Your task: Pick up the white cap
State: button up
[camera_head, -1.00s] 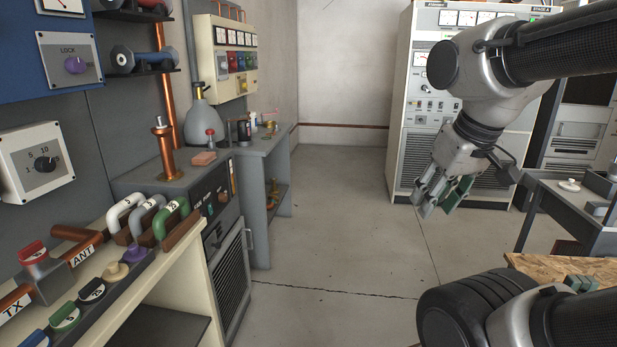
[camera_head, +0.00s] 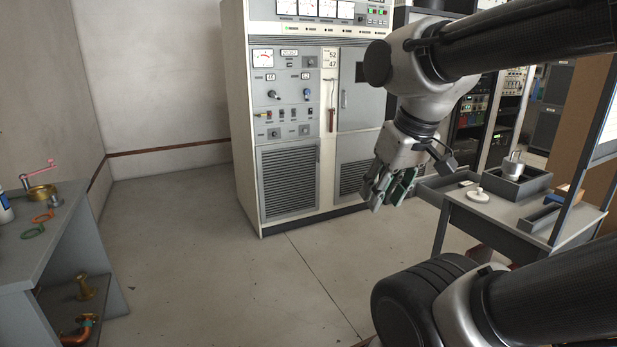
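A small round white piece with a raised knob, which looks like the white cap (camera_head: 478,196), lies on the grey cart (camera_head: 516,229) at the right. My gripper (camera_head: 384,194) hangs in the air left of the cart in the picture, pointing down. Its fingers with green pads are apart, and nothing shows between them. The gripper is clear of the cap.
A tall transmitter cabinet (camera_head: 287,170) stands behind my gripper. The cart also bears a grey box with a silver cylinder (camera_head: 513,165). A grey bench (camera_head: 40,238) with rings and a brass part stands at left. The middle floor is clear.

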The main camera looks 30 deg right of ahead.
aim_at(476, 195)
jog(key=i+z, duration=0.3)
jog(key=i, duration=0.35)
jog(key=i+j+z, duration=0.25)
jog(key=i, duration=0.35)
jog(key=i+l+z, duration=0.1)
jog(key=i+z, duration=0.15)
jog(key=z, duration=0.2)
jog(key=i+z, duration=0.55)
jog(key=z, duration=0.3)
jog(key=i+j+z, duration=0.25)
jog(key=z, duration=0.15)
jog(key=i+j+z, duration=0.2)
jog(key=z, duration=0.15)
jog(key=i, duration=0.1)
